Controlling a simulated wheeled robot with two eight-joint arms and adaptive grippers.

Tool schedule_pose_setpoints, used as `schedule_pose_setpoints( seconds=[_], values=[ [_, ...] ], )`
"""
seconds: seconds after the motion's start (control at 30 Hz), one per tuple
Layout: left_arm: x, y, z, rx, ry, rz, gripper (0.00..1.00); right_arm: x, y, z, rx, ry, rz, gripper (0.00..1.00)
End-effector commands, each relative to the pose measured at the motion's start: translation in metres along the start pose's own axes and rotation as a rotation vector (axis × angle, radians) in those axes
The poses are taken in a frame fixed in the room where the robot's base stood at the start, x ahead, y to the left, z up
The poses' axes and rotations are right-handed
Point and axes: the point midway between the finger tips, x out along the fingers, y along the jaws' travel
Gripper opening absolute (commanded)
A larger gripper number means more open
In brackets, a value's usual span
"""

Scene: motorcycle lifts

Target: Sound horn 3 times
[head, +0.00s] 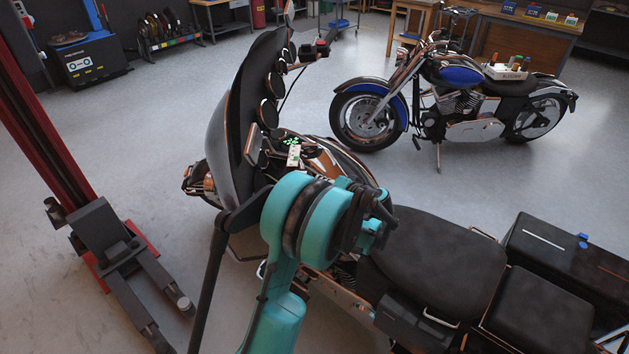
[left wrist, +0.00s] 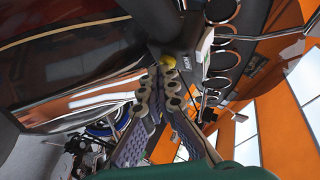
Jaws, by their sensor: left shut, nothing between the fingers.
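A round yellow button (left wrist: 168,62) shows in the left wrist view on a dark housing. A pale label or box (left wrist: 193,62) beside it seems to read "HORN". My left gripper (left wrist: 160,82) is shut and empty. Its fingertips are just below the yellow button in that picture, very close; I cannot tell if they touch it. In the head view my teal left arm reaches over the near motorcycle (head: 440,255), and its wrist hides the fingers and the button. My right gripper is in neither view.
The near motorcycle's tall dark windshield (head: 238,110) and round gauges or mirrors stand close to my left arm. A red lift post (head: 40,120) is at the left. A blue motorcycle (head: 460,90) stands behind. Grey floor lies clear between them.

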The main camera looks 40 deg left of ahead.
Motion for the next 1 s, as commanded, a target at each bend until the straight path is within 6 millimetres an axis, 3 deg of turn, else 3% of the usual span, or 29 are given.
schedule_pose_setpoints(
  seconds=[1.0],
  values=[
    [-0.0045, 0.0034, -0.0029, 0.0, -0.001, 0.0, 0.0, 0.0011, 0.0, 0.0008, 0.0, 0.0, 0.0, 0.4]
  ],
)
